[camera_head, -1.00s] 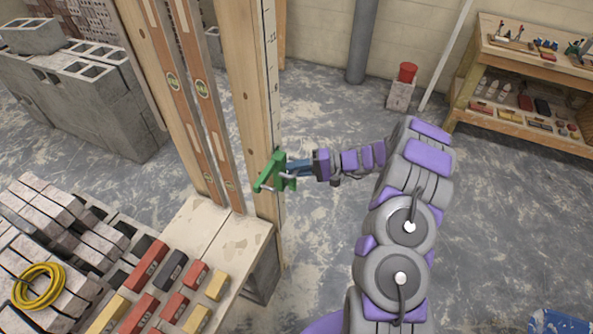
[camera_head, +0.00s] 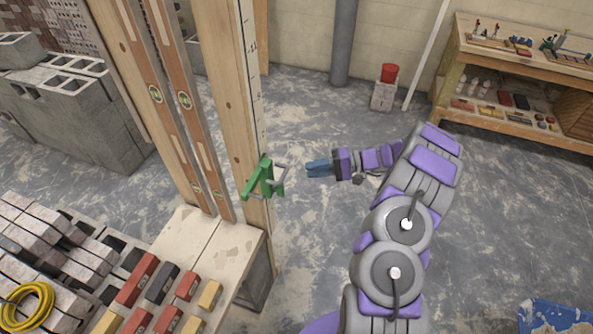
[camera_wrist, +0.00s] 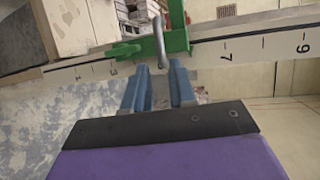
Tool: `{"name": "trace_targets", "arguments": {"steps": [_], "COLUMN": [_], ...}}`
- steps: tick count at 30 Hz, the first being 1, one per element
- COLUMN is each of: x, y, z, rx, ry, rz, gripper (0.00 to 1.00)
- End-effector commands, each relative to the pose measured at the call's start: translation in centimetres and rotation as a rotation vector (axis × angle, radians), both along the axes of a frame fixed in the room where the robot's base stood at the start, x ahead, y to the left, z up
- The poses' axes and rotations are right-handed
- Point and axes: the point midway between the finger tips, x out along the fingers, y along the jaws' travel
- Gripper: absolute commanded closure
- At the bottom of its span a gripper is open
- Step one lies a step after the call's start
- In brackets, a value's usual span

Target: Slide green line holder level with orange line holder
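The green line holder (camera_head: 263,178) is clamped around the wooden post (camera_head: 232,100) on the side with the number scale. A grey bent handle sticks out from it toward my gripper. In the wrist view the green line holder (camera_wrist: 178,42) sits on the scale between the marks 3 and 7, its handle upright ahead of the fingers. My gripper (camera_head: 309,168) is to the right of the holder, with a gap between. Its two blue fingers (camera_wrist: 157,68) are apart with nothing between them. No orange line holder shows in either view.
Two long spirit levels (camera_head: 182,100) lean left of the post. A board (camera_head: 215,245) with coloured blocks lies at the post's foot.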

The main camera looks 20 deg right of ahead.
Motion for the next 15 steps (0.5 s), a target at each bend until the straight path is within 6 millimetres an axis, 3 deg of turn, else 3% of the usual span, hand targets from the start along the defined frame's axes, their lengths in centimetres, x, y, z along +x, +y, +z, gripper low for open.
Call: {"name": "trace_targets", "arguments": {"steps": [6, 15], "x": [-1.0, -1.6], "y": [-4.4, -6.9], "z": [0.8, 1.4], "rx": [-0.001, -0.001], "ry": [0.001, 0.001], "rz": [-0.003, 0.001], "gripper": [0.75, 0.75]}}
